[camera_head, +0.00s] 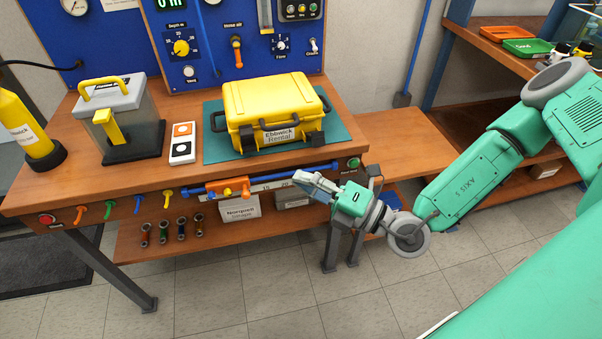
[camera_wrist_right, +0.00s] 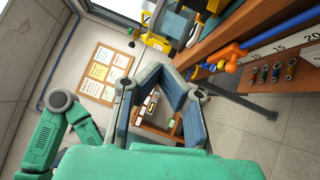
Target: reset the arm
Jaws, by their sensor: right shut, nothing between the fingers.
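My right arm, green with grey joints, reaches in from the right side of the head view. Its gripper (camera_head: 314,186) is in front of the bench's front edge, below the yellow case, with nothing held. In the wrist view the two blue-grey fingers of the right gripper (camera_wrist_right: 160,72) lean together at their tips, shut and empty. The gripper is to the right of the orange slider (camera_head: 235,187) on the blue rail and apart from it. My left gripper shows in neither view.
The wooden bench (camera_head: 370,181) carries a yellow case (camera_head: 262,98) on a teal mat, a clear box (camera_head: 140,130) and a yellow bottle (camera_head: 25,125). Coloured levers line its front edge. Shelves (camera_head: 490,50) stand at the right. The floor in front is clear.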

